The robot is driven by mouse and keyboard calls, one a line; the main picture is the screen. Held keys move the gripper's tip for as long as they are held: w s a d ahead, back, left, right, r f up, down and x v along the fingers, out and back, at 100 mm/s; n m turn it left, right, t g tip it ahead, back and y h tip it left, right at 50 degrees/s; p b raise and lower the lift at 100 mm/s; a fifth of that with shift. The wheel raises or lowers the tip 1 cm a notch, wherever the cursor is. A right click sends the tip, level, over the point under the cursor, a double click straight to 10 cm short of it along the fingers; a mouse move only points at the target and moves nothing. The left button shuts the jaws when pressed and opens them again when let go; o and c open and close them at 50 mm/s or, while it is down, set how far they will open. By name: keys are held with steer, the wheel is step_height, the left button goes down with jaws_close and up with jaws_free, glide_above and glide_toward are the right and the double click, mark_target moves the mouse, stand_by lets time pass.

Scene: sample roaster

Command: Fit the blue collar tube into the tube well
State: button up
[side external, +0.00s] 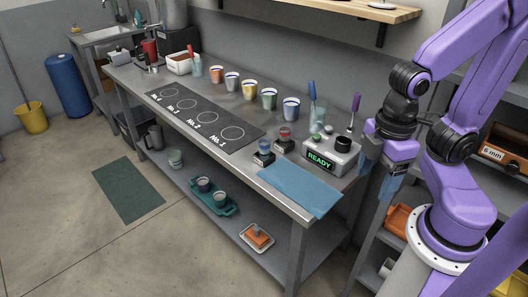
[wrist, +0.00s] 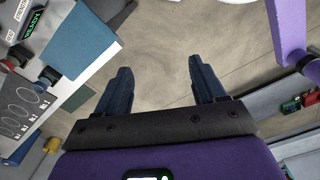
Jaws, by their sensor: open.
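My gripper (side external: 378,175) hangs past the right end of the bench, by the shelf, with its fingers apart and nothing between them. In the wrist view my gripper (wrist: 160,70) also shows empty, over the bare floor. A small dark block with a blue top piece (side external: 264,148) stands on the bench left of the READY box; this may be the blue collar tube in a holder, but it is too small to tell. It also appears as a blue round top (wrist: 18,56) in the wrist view. I cannot clearly make out the tube well.
A similar block with a red top (side external: 284,134) stands beside the blue one. The READY box (side external: 332,152), a blue cloth (side external: 300,187) and a glass with a brush (side external: 317,120) are close by. Several cups line the back of the black mat (side external: 200,117).

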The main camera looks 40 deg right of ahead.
steer(key=w+a+n+t+h, duration=0.1)
steer(key=w+a+n, duration=0.2)
steer(key=w, duration=0.9)
steer(key=n+h, duration=0.4)
steer(key=n, duration=0.3)
glide_above(264, 151)
steer(key=shift+t, duration=0.3)
step_height(264, 151, down, 16)
steer(key=shift+w+d+r, duration=0.1)
steer(key=shift+w+x, duration=0.15)
steer(key=shift+x, duration=1.2)
steer(key=shift+w+x, duration=0.15)
steer(key=shift+x, duration=1.2)
steer(key=shift+c, duration=0.3)
steer(key=shift+y, duration=0.3)
steer(key=c, duration=1)
